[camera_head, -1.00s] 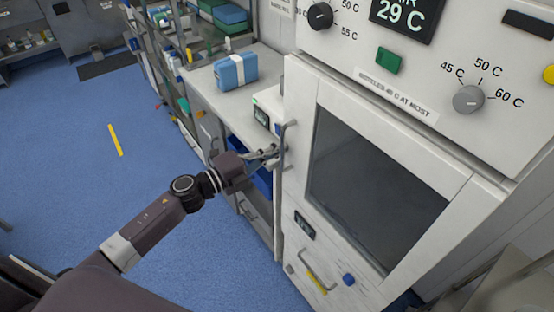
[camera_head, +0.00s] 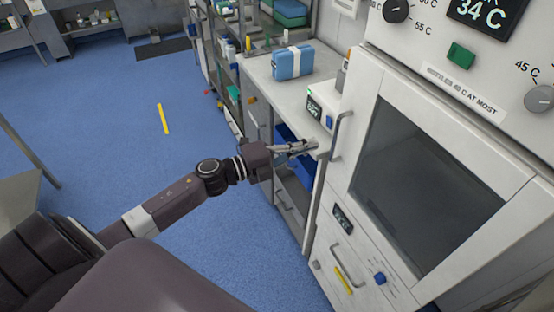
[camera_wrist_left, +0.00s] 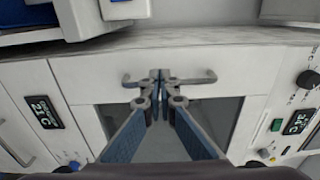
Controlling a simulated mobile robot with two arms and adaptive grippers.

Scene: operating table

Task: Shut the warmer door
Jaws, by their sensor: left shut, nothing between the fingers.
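The warmer door (camera_head: 352,160) is a white frame around a dark window (camera_head: 425,185), on the front of a white cabinet at the right of the head view. It looks flush with the cabinet front; I cannot tell a small gap. Its bar handle (camera_head: 340,135) runs along its left edge and also shows in the left wrist view (camera_wrist_left: 200,80). My left gripper (camera_head: 312,147) is shut and empty, just left of the handle. In the left wrist view its fingertips (camera_wrist_left: 160,82) overlap the middle of the handle; contact cannot be told. My right gripper is not in view.
Above the door, a panel has a display (camera_head: 485,12) reading 34 C, a green button (camera_head: 460,55) and knobs. A drawer (camera_head: 350,262) is below. Left of the cabinet, a counter (camera_head: 270,85) holds a blue pack (camera_head: 293,62).

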